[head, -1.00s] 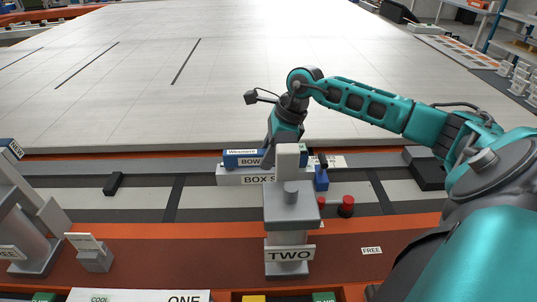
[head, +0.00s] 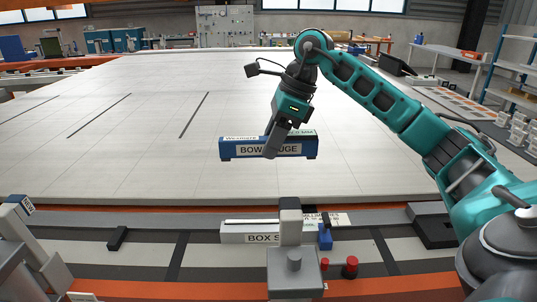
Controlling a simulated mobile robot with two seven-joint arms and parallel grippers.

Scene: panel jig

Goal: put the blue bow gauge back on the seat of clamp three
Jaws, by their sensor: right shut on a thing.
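The blue bow gauge (head: 238,150), a long blue bar with a white "BOW ... GAUGE" label, hangs roughly level above the near part of the pale panel. My right gripper (head: 271,154) is shut on its middle, and a finger covers part of the label. Below it, behind the middle clamp (head: 293,262), is a grey block labelled "BOX S..." (head: 247,233), its top now bare. A grey clamp (head: 25,250) stands at the left edge, partly cut off, with a blue piece marked "BOX" (head: 20,204) at its top. My left gripper is out of view.
The large pale panel (head: 110,150) lies flat and clear beyond the rail. A small blue block (head: 325,239) and red-topped knobs (head: 350,267) are right of the middle clamp. A black block (head: 117,238) lies on the strip at left.

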